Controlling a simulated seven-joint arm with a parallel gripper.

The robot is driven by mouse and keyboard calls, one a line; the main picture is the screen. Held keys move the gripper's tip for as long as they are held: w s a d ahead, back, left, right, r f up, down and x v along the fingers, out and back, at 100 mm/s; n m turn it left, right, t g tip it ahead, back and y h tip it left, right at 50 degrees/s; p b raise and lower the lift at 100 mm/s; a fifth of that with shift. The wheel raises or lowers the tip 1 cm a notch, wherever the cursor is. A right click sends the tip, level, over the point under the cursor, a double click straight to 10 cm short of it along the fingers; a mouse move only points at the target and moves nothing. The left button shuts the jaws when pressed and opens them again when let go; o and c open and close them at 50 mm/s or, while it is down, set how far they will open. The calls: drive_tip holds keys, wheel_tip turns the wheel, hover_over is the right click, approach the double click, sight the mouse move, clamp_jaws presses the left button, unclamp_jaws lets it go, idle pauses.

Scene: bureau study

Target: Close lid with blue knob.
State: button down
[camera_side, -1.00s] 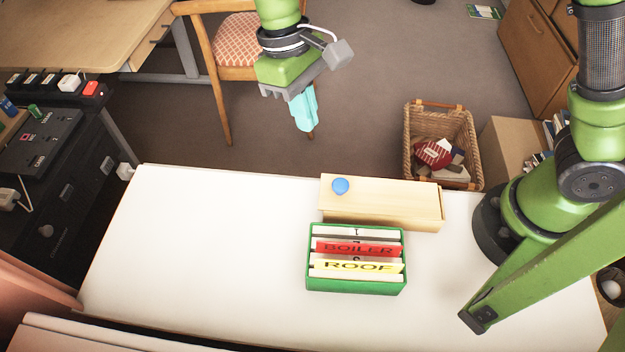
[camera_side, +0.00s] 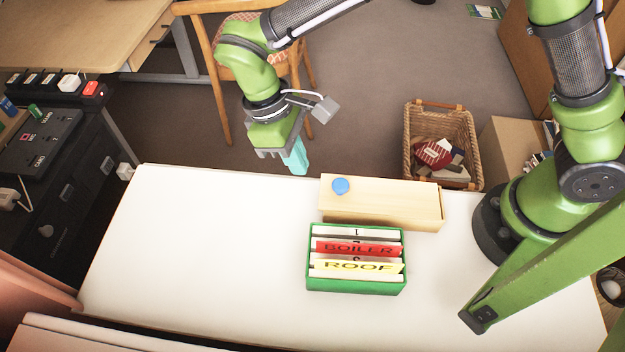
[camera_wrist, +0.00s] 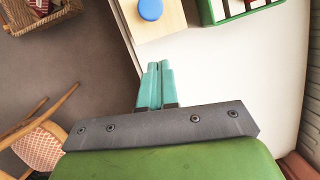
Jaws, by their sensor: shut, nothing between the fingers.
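A long pale wooden box (camera_side: 400,219) lies on the white table, with a flat wooden lid (camera_side: 390,190) on top. A round blue knob (camera_side: 341,186) sits near the lid's left end. Whether the lid is fully over the box is hard to tell from here. The blue knob (camera_wrist: 150,9) also shows at the top of the wrist view. My gripper (camera_side: 300,170) is shut and empty, its teal fingers pointing down, to the left of the knob and apart from it. In the wrist view the fingertips (camera_wrist: 159,66) are together, short of the box.
A green box (camera_side: 355,286) with upright cards marked BOILER and ROOF stands just in front of the wooden box. A wicker basket (camera_side: 409,140) stands on the floor behind the table. The table's left part (camera_side: 200,250) is clear.

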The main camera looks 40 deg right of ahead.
sight(341, 182)
drive_tip(key=shift+s+d+f, duration=0.35)
drive_tip(key=shift+s+d, duration=0.25)
drive_tip(key=shift+s, duration=0.25)
drive_tip(key=shift+s+d+f, duration=0.35)
drive_tip(key=shift+s+d, duration=0.25)
drive_tip(key=shift+s, duration=0.2)
drive_tip(key=shift+s+d+f, duration=0.1)
drive_tip(key=shift+s+d, duration=0.8)
drive_tip(key=shift+s, duration=0.1)
